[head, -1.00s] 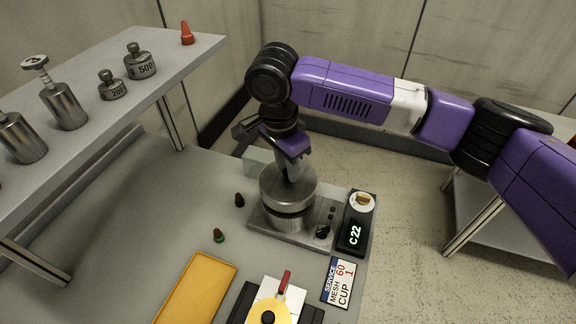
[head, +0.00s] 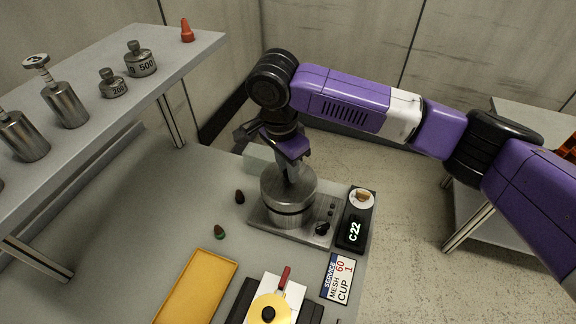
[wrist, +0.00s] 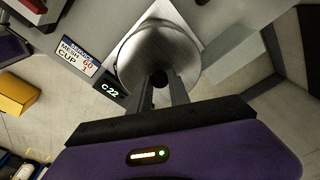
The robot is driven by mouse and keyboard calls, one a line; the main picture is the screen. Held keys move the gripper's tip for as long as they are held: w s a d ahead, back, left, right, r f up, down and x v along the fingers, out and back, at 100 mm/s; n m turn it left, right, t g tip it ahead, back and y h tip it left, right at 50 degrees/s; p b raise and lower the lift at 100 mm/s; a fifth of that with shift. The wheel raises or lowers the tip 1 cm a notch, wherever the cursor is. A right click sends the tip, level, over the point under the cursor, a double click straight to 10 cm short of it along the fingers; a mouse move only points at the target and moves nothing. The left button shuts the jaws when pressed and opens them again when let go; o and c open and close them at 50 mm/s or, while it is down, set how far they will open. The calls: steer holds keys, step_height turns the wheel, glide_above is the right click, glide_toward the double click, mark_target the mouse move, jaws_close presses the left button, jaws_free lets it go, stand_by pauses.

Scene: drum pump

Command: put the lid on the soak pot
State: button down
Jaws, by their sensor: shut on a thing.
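The soak pot (head: 290,217) is a steel cylinder on a flat grey base with a black dial. Its round steel lid (head: 286,185) is over the pot's mouth, level and lined up with it. Only a thin dark line shows between lid and pot; I cannot tell if they fully touch. My gripper (head: 292,174) points down from above and is shut on the lid's knob. In the wrist view the dark knob (wrist: 160,79) sits between the fingertips, above the brushed lid (wrist: 150,50). The pot is mostly hidden under the lid there.
A black "C22" display box (head: 351,232) stands right of the pot. Two small dark cones stand left. A raised shelf (head: 180,62) holds steel weights and an orange cone.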

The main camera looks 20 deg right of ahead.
steer(key=shift+f+p, duration=0.7)
stand_by(2.0)
jaws_free()
stand_by(0.6)
step_height(320, 180, up, 3)
steer(key=p, duration=0.3)
steer(key=shift+r+p, duration=0.35)
steer(key=shift+r, duration=2.15)
